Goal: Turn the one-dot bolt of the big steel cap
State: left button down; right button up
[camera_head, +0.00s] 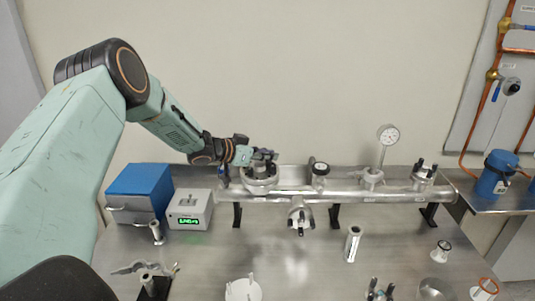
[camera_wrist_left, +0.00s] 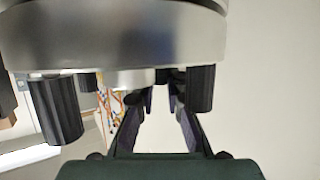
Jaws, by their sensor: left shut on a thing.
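The big steel cap (camera_head: 260,185) sits on the left part of the horizontal steel pipe; its broad metal rim (camera_wrist_left: 120,40) fills the top of the left wrist view. Black ribbed bolts, such as one at left (camera_wrist_left: 55,108) and one at right (camera_wrist_left: 200,88), stick out from the rim. My left gripper (camera_head: 268,155) is at the cap in the head view. In the wrist view its fingers (camera_wrist_left: 160,100) reach under the rim and are shut on a dark bolt there, partly hidden. Dot marks are too small to see. My right gripper is not in view.
A blue box (camera_head: 140,188) and a grey box with a green display (camera_head: 189,210) stand at left. Loose parts lie along the front; mid-table is mostly clear.

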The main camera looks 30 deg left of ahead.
pick_arm(q)
jog(key=shift+r, duration=0.1)
jog(key=c, duration=1.4)
grip_release()
jog(key=shift+w, duration=0.1)
jog(key=shift+o, duration=0.2)
jog(key=shift+s+a+r, duration=0.2)
jog(key=shift+s+a, duration=0.1)
jog(key=shift+s, duration=0.2)
jog(key=shift+v, duration=3.15)
jog(key=shift+s, duration=0.15)
